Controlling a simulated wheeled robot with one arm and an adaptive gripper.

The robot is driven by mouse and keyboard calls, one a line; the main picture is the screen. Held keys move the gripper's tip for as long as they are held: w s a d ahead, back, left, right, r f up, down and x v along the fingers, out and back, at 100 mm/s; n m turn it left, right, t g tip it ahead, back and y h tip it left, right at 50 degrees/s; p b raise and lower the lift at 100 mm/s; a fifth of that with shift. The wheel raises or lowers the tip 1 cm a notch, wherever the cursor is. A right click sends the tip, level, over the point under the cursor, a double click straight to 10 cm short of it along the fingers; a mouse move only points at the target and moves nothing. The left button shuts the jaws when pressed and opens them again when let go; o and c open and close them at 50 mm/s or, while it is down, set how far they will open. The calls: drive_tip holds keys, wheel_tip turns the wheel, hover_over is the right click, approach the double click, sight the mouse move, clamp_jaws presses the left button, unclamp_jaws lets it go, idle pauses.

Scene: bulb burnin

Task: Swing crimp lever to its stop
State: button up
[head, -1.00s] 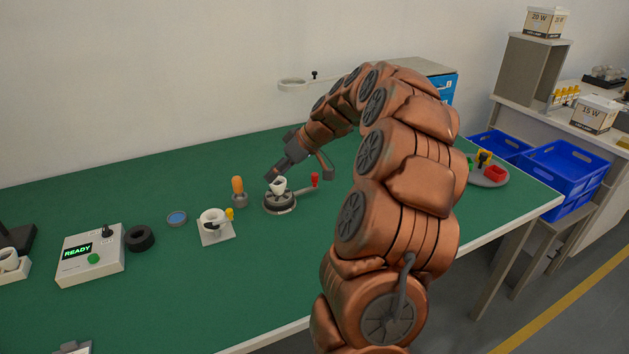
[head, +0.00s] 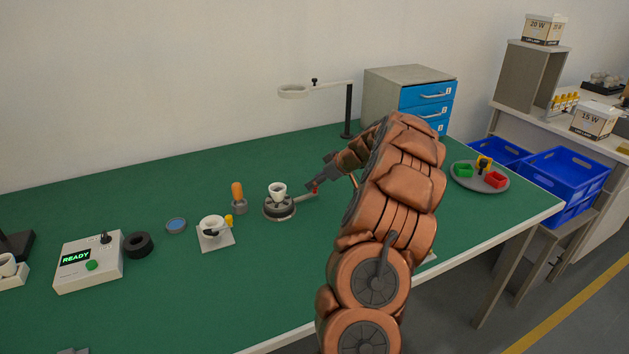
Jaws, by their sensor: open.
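The crimp fixture (head: 279,210) is a round dark base on the green bench, with a white cup-shaped part (head: 277,190) seated on top. The jaws are open. The fingers partly cover the knob, and I cannot tell whether they touch it.
A white block with a cup part and yellow knob (head: 216,238) stands left of the fixture, near an orange-handled tool (head: 237,192). Further left are a black ring (head: 139,241) and a READY control box (head: 90,262). A lamp post (head: 348,112) and a drawer cabinet (head: 385,88) stand behind.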

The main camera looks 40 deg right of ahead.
drive_tip(key=shift+w+f, duration=0.45)
drive_tip(key=shift+a, duration=0.1)
drive_tip(key=shift+c, duration=0.4)
clamp_jaws()
